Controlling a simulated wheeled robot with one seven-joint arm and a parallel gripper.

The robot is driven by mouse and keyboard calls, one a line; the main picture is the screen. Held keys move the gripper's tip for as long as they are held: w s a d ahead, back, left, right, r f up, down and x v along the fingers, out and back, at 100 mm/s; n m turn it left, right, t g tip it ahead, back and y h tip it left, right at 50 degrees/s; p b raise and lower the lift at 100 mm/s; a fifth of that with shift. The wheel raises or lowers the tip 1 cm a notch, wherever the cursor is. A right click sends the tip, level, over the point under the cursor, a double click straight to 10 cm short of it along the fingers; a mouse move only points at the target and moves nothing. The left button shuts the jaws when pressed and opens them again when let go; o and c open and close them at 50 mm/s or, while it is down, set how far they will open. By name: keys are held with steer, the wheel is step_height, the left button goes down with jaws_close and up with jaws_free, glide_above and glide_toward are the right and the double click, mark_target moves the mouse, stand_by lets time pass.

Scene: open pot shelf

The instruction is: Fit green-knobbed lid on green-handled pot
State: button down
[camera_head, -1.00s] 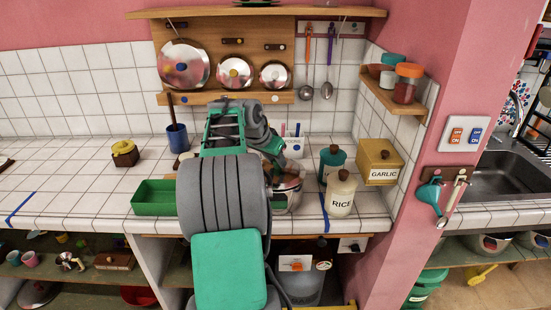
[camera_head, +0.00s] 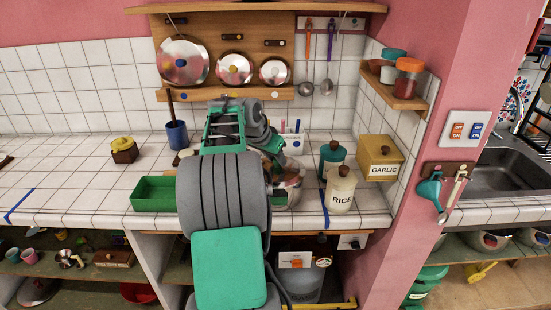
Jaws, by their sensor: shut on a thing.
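My gripper (camera_head: 283,162) is mostly hidden behind my own grey and green arm, over the counter at the middle. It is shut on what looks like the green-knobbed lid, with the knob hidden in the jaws. A shiny steel pot (camera_head: 292,192) shows only in part just below, at the right edge of my arm.
A rice jar (camera_head: 340,190), a teal jar (camera_head: 331,160) and a garlic box (camera_head: 380,160) stand close on the right. A green tray (camera_head: 154,195) and a blue cup (camera_head: 176,136) are on the left. Several lids hang on the wooden rack (camera_head: 207,50) behind.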

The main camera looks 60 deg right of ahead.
steer(key=shift+f, duration=0.15)
steer(key=c, duration=1)
jaws_free()
steer(key=v, duration=0.7)
steer(key=shift+r, duration=0.4)
steer(key=shift+a, duration=0.15)
